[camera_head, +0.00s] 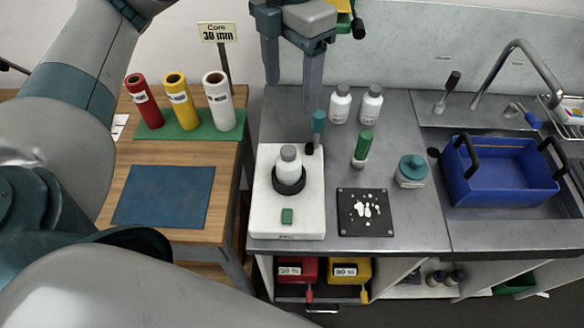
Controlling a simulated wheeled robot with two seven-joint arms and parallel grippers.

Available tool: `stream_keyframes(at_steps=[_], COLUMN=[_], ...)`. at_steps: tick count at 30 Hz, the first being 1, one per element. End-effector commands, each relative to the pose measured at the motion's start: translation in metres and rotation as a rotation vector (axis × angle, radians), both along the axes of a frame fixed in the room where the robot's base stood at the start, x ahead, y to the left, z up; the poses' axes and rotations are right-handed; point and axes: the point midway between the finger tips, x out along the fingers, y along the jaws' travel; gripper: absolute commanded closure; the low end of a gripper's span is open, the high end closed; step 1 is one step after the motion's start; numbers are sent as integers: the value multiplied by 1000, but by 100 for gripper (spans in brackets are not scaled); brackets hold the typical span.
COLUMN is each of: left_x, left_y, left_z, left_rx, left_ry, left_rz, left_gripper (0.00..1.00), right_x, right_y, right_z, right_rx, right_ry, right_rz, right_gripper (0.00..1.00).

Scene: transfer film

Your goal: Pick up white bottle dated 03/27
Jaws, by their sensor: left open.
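Two white bottles with grey caps stand upright at the back of the grey counter: a left one (340,105) and a right one (371,106). A third white bottle (289,170) with a grey cap stands in a dark round holder on a white device. Labels show on the back bottles, but their dates are too small to read. My left gripper (291,98) hangs from the top, open and empty, fingers pointing down. In the picture it is above the device and left of the two back bottles. My right gripper is out of view.
A green-capped tube (362,148), a teal-lidded jar (411,171) and a black plate with white pieces (365,212) are on the counter. A blue basin (505,190) sits right. Red, yellow and white rolls (218,88) stand on the wooden table, beside a blue mat (165,196).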

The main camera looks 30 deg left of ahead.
Motion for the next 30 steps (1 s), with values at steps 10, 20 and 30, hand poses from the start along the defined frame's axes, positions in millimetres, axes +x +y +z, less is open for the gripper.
stream_keyframes(at_steps=[10,20,30], left_x=[0,0,0], left_y=[0,0,0], left_z=[-42,-50,-55], left_rx=[0,0,0], left_ry=[0,0,1], left_rz=[0,0,1], left_gripper=[34,34,34], right_x=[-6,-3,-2], right_y=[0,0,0], right_z=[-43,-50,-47], right_rx=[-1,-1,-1], right_ry=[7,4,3], right_rz=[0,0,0], right_gripper=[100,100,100])
